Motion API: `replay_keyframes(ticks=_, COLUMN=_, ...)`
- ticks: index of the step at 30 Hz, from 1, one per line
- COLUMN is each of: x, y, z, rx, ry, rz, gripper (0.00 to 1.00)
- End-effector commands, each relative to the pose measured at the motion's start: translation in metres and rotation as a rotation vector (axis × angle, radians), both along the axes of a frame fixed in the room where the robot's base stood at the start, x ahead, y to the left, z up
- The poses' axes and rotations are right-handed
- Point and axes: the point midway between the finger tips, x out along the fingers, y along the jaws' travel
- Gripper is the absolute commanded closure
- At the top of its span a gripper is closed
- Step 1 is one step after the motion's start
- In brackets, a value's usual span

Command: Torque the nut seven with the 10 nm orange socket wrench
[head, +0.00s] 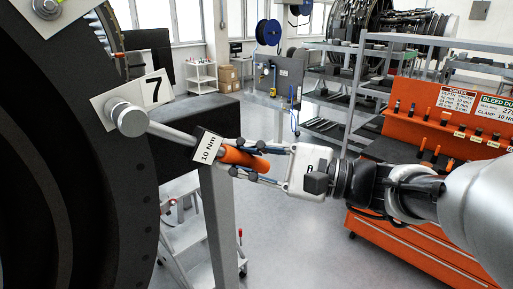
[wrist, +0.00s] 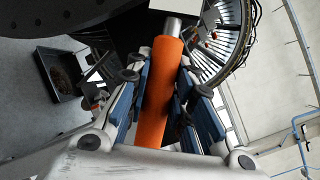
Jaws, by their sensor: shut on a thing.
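The orange socket wrench (head: 244,160) carries a white tag (head: 207,147) reading 10 Nm. My gripper (head: 262,163) is shut on its orange handle, which also shows between the fingers in the wrist view (wrist: 162,85). The wrench's grey shaft (head: 172,134) runs left and slightly up to its round head (head: 127,116). The head is at the engine flange beside the white plate marked 7 (head: 154,89). Nut seven itself is hidden by the head, so I cannot tell how the socket sits on it.
The large dark engine ring (head: 60,150) fills the left. A dark bench with a grey leg (head: 222,215) stands behind the wrench. A grey step ladder (head: 185,235) is below. An orange tool cabinet (head: 415,235) stands at right. The floor between is clear.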

Motion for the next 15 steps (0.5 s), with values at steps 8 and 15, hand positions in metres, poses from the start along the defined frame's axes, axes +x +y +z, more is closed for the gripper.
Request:
replay_keyframes(ticks=8, x=-0.002, y=-0.007, z=0.004, rx=-0.013, ry=-0.018, rz=-0.002, gripper=1.00)
replay_keyframes(ticks=15, x=-0.013, y=-0.020, z=0.003, rx=-0.013, ry=-0.017, rz=-0.003, gripper=1.00)
